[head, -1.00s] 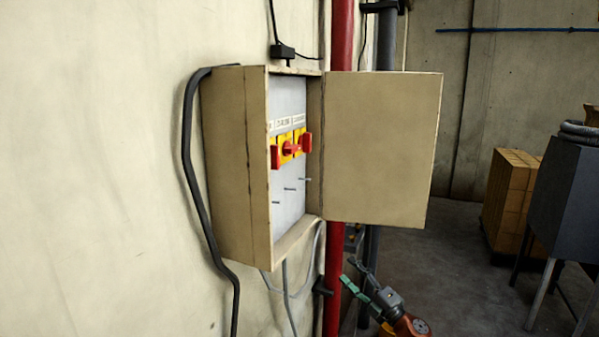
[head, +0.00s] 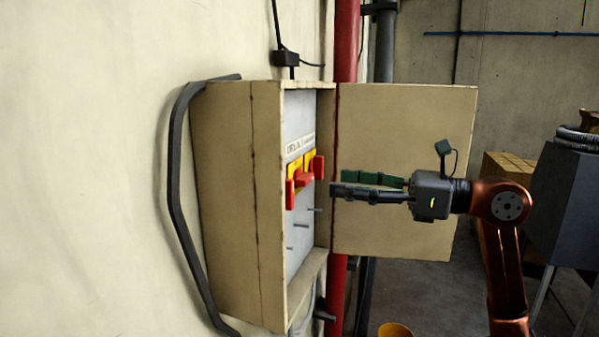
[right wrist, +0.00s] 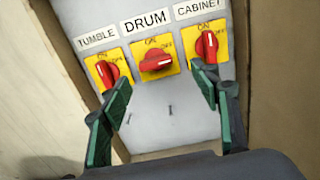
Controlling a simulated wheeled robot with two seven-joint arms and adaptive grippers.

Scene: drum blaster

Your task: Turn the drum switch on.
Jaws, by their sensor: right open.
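The drum switch (right wrist: 156,60) is the middle red knob on a yellow plate under the DRUM label in the right wrist view. Its handle lies sideways, with its white mark at the right end, on the OFF side. It also shows in the head view (head: 304,180), sticking out inside the open cabinet (head: 225,190). My right gripper (head: 338,183) is open and empty in front of the panel, pointing at the switches. In the right wrist view its fingertips (right wrist: 161,78) are spread left and right below the drum switch, apart from it. My left gripper is not in view.
The tumble switch (right wrist: 106,74) and cabinet switch (right wrist: 206,47) flank the drum switch, both handles roughly upright. The cabinet's open door (head: 400,120) stands behind my right gripper. Thin pins (head: 300,225) stick out below the switches. A red pipe (head: 345,45) runs behind the cabinet.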

